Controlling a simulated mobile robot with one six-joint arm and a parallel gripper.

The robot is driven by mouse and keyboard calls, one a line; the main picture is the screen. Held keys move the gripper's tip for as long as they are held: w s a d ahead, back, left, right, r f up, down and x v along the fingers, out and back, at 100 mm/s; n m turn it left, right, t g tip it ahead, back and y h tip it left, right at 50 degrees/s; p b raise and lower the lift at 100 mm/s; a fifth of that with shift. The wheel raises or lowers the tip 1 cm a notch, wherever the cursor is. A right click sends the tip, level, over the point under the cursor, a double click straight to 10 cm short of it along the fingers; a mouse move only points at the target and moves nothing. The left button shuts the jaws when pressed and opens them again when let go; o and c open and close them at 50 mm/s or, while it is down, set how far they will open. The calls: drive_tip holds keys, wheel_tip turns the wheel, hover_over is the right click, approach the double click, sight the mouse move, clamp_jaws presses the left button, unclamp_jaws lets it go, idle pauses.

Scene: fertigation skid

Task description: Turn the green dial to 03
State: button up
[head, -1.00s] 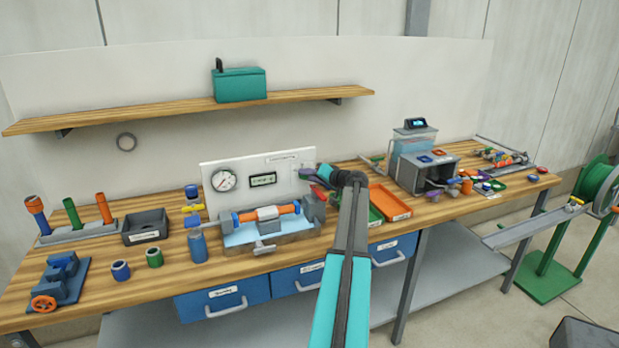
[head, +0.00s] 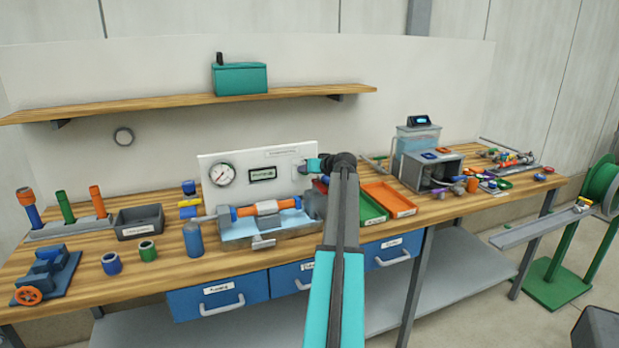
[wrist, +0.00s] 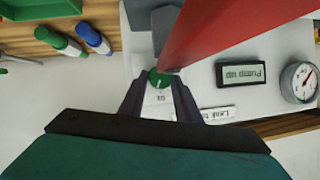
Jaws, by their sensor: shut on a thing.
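The green dial (wrist: 159,78) is on the white panel (wrist: 203,85), between the fingertips of my gripper (wrist: 158,84) in the wrist view. My gripper is shut on the dial. A white pointer line shows on the dial's face. A small dark marking sits beside the dial on the gripper side, too small to read surely. In the head view, my gripper (head: 303,167) is at the right end of the panel (head: 285,152), and the dial is hidden behind it.
A long red thing (wrist: 235,32) crosses the wrist view close to the dial. A display (wrist: 244,73) and a round gauge (wrist: 299,82) are on the panel. A pipe rig (head: 262,210) stands below the panel; green (head: 372,209) and orange (head: 390,199) trays lie to the right.

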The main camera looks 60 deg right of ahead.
drive_tip(key=n+h+b, duration=0.1)
drive_tip(key=b, duration=0.1)
drive_tip(key=n+g+b, duration=0.1)
drive_tip(key=n, duration=0.1)
drive_tip(key=shift+a+f+g+h+b, duration=0.1)
drive_tip(key=shift+a+g+h+b, duration=0.2)
drive_tip(key=shift+h+b, duration=0.1)
drive_tip(key=o, duration=1.1)
drive_tip(key=shift+w, duration=0.1)
drive_tip(key=shift+c, duration=0.2)
drive_tip(key=v, duration=1.3)
drive_tip(key=shift+s+a+r, duration=0.2)
drive_tip(key=shift+s+a, duration=0.05)
drive_tip(key=shift+a, duration=0.05)
